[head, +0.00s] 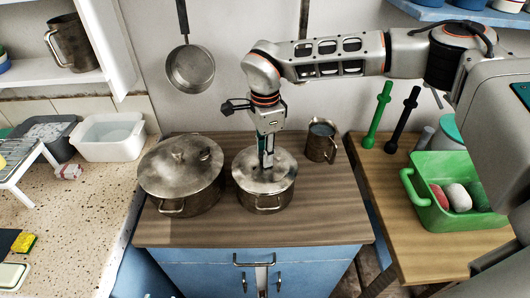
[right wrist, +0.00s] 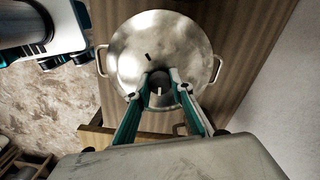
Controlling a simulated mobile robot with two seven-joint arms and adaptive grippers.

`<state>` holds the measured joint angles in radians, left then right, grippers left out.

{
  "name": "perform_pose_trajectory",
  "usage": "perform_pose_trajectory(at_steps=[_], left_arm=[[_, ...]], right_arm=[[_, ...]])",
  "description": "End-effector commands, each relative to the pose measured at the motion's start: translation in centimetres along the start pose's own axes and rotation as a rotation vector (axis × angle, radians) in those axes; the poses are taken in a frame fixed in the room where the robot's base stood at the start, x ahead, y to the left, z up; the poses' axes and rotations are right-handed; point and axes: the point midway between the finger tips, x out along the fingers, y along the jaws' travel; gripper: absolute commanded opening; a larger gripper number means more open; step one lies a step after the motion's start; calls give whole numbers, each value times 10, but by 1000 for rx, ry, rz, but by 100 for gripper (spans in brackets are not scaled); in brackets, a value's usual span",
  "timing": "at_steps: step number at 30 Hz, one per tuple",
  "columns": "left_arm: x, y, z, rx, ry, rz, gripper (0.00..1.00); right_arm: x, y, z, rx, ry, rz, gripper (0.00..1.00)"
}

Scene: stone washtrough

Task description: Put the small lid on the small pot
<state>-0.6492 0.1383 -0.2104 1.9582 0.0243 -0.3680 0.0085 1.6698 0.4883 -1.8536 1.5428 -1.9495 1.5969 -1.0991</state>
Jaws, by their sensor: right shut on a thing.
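The small pot (head: 264,199) is a steel pot with side handles, standing on the brown wooden counter. The small lid (head: 283,171) is a round steel disc lying level over the pot's mouth; I cannot tell whether a thin gap is left under it. My right gripper (head: 266,160) points straight down and is shut on the lid's knob. In the right wrist view the lid (right wrist: 135,42) covers the pot's opening, with the pot handles showing on both sides, and the fingers (right wrist: 160,84) close around the dark knob. My left gripper is not in view.
A larger lidded pot (head: 180,180) stands close on the left. A metal mug (head: 321,143) stands behind right. A pan (head: 190,70) hangs on the wall. A green basin (head: 455,216) is on the right table. The counter's front strip is clear.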

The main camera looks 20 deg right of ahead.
Motion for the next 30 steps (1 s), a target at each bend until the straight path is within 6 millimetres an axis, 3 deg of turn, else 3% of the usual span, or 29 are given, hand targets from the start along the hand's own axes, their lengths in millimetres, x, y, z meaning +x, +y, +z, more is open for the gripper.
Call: perform_pose_trajectory(at_steps=[26, 27, 28, 30], left_arm=[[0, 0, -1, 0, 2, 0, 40], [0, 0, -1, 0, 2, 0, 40], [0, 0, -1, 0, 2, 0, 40], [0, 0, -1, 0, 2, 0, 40]], right_arm=[[4, 0, 0, 0, 0, 0, 0], [4, 0, 0, 0, 0, 0, 32], [4, 0, 0, 0, 0, 0, 40], [4, 0, 0, 0, 0, 0, 41]])
